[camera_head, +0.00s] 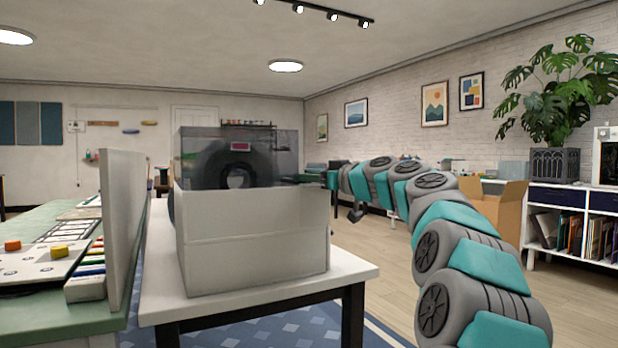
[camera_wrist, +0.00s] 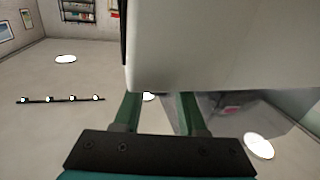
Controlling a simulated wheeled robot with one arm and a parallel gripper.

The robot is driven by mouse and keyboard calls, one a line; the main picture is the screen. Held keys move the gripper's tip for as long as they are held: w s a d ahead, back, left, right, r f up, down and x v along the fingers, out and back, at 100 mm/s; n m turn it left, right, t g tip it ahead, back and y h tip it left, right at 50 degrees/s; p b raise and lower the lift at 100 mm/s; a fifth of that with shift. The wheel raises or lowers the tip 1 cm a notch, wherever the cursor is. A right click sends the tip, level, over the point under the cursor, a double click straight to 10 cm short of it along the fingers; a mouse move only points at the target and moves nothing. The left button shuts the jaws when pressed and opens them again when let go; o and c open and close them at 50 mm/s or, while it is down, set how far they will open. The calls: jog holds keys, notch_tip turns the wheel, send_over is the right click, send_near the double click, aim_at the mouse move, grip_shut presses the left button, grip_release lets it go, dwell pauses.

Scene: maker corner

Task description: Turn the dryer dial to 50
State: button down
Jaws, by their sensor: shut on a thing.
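The dryer is a pale grey box (camera_head: 255,240) with a smoky clear cover (camera_head: 285,150) on the white table, in the head view. A dark round spool shape (camera_head: 215,172) and a small red patch (camera_head: 240,146) show through the cover. My gripper is at the dryer's far right side, mostly hidden in the head view. In the wrist view, my gripper (camera_wrist: 158,102) has its green fingers apart, with their tips hidden behind the pale dryer housing (camera_wrist: 225,45). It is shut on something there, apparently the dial. The dial and its reading are hidden.
A green workbench (camera_head: 60,315) with a pale upright panel (camera_head: 122,225) stands close on the left. The white table (camera_head: 270,305) has bare room in front of the dryer. A cardboard box (camera_head: 495,210) and a white shelf (camera_head: 570,240) stand to the right.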

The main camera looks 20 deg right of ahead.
jog(key=shift+a+f+m+h+b, duration=0.1)
jog(key=shift+a+m+h+b, duration=0.1)
jog(key=shift+m+h+b, duration=0.6)
jog(key=shift+m+t+h, duration=0.4)
jog(key=shift+m+h, duration=0.2)
jog(key=shift+h, duration=0.7)
jog(key=c, duration=0.8)
grip_release()
jog(key=shift+o, duration=0.2)
jog(key=s, duration=0.7)
jog(key=shift+s+d+b, duration=0.25)
jog(key=shift+s+b, duration=0.15)
